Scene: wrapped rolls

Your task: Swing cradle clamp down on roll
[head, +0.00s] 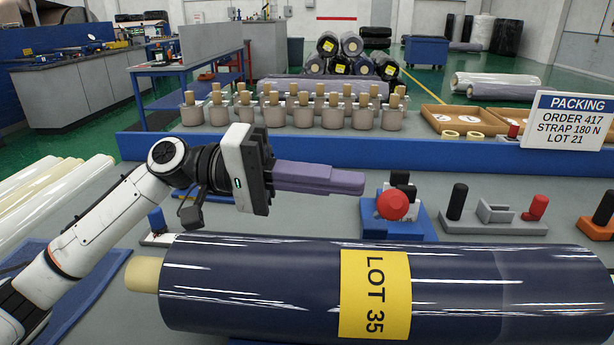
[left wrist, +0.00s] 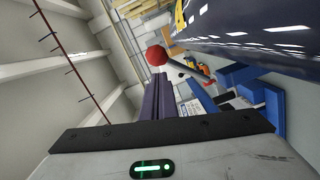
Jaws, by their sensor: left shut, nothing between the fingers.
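The roll (head: 480,290) is wrapped in shiny dark blue film, with a yellow LOT 35 label and a pale core end at left. It lies across the front of the head view and shows at the top right of the left wrist view (left wrist: 250,25). Behind it is the clamp's red ball knob (head: 392,204), above a blue block (head: 400,228). In the left wrist view the knob (left wrist: 157,54) sits on a dark arm. My left gripper (head: 357,183) has purple fingers, shut and empty, left of the knob and apart from it. My right gripper is not in view.
A grey fixture (head: 495,218) with a black and a red post stands right of the knob. Behind is a blue ledge (head: 300,150) with several capped pots. A PACKING sign (head: 565,120) is at right. Pale rolls (head: 50,200) lie at left.

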